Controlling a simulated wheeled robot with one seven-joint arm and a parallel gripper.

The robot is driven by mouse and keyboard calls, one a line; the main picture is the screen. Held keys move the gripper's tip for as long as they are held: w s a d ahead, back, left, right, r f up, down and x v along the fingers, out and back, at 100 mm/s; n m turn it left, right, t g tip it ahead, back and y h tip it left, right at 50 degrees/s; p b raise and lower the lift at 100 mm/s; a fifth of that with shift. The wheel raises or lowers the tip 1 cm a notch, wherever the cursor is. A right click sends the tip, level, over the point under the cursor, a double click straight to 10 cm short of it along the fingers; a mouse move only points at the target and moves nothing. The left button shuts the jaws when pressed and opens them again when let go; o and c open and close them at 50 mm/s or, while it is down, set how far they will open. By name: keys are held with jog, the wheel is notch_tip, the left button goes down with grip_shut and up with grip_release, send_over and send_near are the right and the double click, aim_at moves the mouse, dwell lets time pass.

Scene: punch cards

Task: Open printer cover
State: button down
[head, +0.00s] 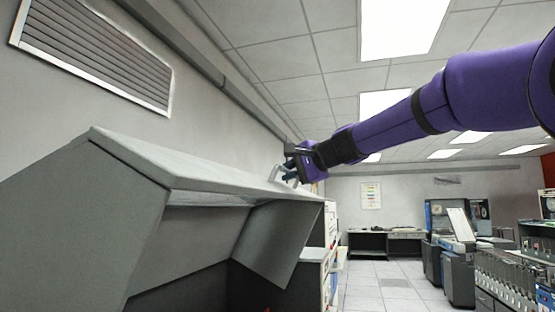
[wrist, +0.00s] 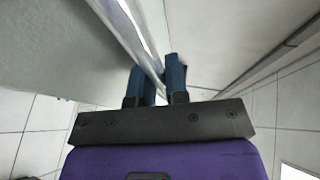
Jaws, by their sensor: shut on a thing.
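The grey printer cover (head: 205,171) fills the lower left of the head view. It is a hood with angled side panels and stands tilted, with an open hollow showing under its front edge. A light metal handle (head: 273,173) sits on its top near the far right end. My gripper (head: 287,174) is at this handle, with my purple arm reaching in from the right. In the wrist view, the two blue fingers of my gripper (wrist: 161,78) are shut around the metal handle bar (wrist: 128,27). The fingers hide part of the handle.
A wall with a vent (head: 92,58) rises behind the printer. White and grey cabinets stand just beyond it. A desk (head: 386,242) is at the back, and grey machines (head: 458,268) stand at the right. The tiled floor (head: 385,285) between is clear.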

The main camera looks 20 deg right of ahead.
jog(key=shift+s+d+f, duration=0.2)
jog(key=shift+d+f, duration=0.05)
jog(key=shift+f, duration=0.25)
jog(key=shift+s+d+f, duration=0.2)
jog(key=shift+d+f, duration=0.05)
jog(key=shift+f, duration=0.2)
jog(key=c, duration=1.4)
grip_release()
jog(key=v, duration=1)
jog(key=shift+s+d+r, duration=0.1)
jog(key=shift+s+d, duration=0.05)
jog(key=shift+s, duration=0.2)
